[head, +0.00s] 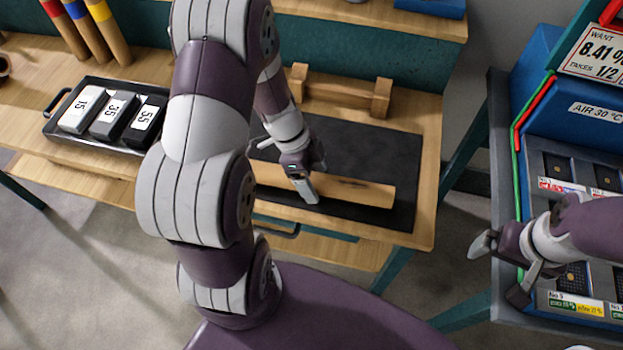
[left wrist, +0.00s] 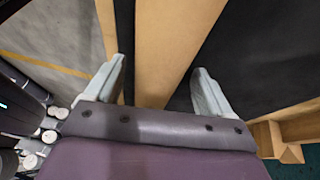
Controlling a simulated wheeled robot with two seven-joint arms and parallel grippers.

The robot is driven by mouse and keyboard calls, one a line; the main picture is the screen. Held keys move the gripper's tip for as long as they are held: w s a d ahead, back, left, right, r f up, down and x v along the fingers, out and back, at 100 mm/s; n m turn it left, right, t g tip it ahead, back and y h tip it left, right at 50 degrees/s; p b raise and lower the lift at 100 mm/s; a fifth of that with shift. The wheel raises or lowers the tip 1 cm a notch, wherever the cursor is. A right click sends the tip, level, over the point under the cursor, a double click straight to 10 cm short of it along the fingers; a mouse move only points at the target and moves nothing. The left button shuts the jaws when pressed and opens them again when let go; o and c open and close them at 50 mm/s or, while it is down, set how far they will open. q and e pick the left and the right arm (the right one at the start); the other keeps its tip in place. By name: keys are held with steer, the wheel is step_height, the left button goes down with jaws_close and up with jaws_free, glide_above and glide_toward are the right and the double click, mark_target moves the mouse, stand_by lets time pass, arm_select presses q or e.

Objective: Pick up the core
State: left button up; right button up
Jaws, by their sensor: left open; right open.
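The core (head: 355,190) looks like a long pale wooden piece. It lies on a black mat (head: 400,160) near the front of the wooden bench. My left gripper (head: 306,192) points down at it, near the middle of its length. In the left wrist view the core (left wrist: 172,45) runs between the two spread fingers (left wrist: 155,80), with room on both sides; I see no grip on it. My left arm hides the core's left end in the head view. My right gripper (head: 502,268) is open and empty, far to the right.
A wooden stand (head: 340,92) with two uprights is behind the core. A black tray (head: 60,130) holds blocks marked 15, 35 and 55 at left. Coloured-banded rods (head: 85,30) stand behind it. A blue station (head: 570,115) with screens and slots is at right.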

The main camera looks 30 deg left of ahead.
arm_select(q)
steer(key=shift+s+a+r, duration=0.1)
steer(key=shift+s+a, duration=0.05)
steer(key=c, duration=1.2)
